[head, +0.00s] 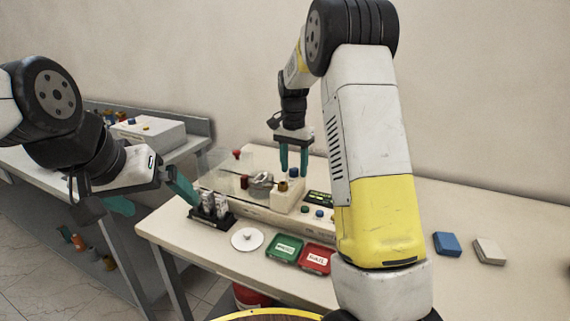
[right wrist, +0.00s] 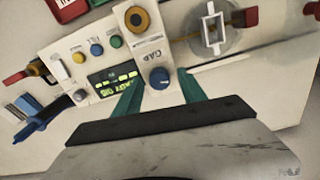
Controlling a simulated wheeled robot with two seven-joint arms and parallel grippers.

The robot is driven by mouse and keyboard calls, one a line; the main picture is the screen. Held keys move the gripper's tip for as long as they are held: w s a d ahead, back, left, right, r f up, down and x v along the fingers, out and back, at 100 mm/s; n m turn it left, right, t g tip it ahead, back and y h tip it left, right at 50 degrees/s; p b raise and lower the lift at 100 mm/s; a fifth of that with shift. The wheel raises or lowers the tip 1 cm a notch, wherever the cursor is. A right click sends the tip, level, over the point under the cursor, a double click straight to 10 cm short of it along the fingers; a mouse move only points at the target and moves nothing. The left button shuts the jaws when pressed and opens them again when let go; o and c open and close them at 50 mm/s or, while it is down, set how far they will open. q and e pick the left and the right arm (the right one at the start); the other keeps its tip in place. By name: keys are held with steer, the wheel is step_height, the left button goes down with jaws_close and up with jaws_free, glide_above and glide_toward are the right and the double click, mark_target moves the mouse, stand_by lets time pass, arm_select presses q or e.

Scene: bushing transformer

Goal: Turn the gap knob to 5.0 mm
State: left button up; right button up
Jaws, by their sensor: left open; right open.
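My right gripper (head: 293,160) points down over the panel, open. In the right wrist view its teal fingertips (right wrist: 159,88) stand on either side of the knob, with gaps visible. A dark display (right wrist: 114,84) with yellow-green characters sits left of the knob; I cannot read its value. My left gripper (head: 150,197) is open and empty, left of the vial rack.
Green (head: 285,248) and red (head: 316,259) trays and a white disc (head: 247,239) lie along the bench front. A rack of vials (head: 211,212) stands near the left. A brass-coloured knob (right wrist: 137,19) and coloured buttons share the panel. The bench is clear at right beyond two small blocks.

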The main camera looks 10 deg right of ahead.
jaws_close()
stand_by(0.4)
steer(key=n, duration=0.4)
steer(key=shift+r+n, duration=0.1)
steer(key=shift+n, duration=0.3)
steer(key=n, duration=1)
steer(key=shift+n, duration=0.4)
steer(key=n, duration=0.4)
steer(key=shift+a+t, duration=0.1)
steer(key=shift+t, duration=0.2)
steer(key=shift+n, duration=0.4)
